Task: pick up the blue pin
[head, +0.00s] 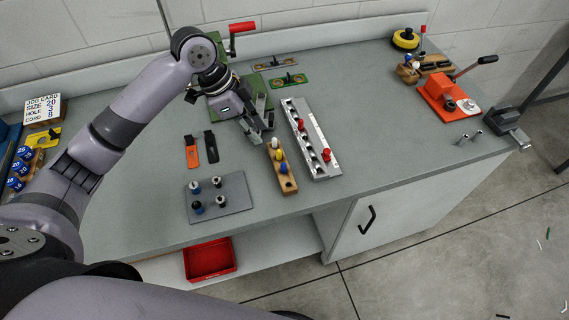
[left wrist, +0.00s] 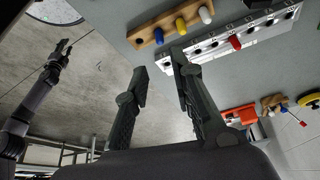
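The blue pin (head: 284,168) stands in a wooden rack (head: 291,183), in line with a yellow pin (head: 279,156) and a white pin (head: 276,144). In the left wrist view the blue pin (left wrist: 159,36) shows at the top, on the rack (left wrist: 145,33) beside the yellow pin (left wrist: 181,25) and white pin (left wrist: 205,14). My left gripper (head: 261,132) is open and empty, near the white-pin end of the rack and apart from the blue pin. Its fingers (left wrist: 160,70) are spread in the left wrist view. My right gripper (left wrist: 65,46) shows small at left there, looking open and empty.
A long metal rail (head: 318,150) with red pins lies right of the rack. A grey plate (head: 234,188) with several studs lies to the left, near orange and black tools (head: 192,150). A green device with a red handle (head: 242,28) stands behind.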

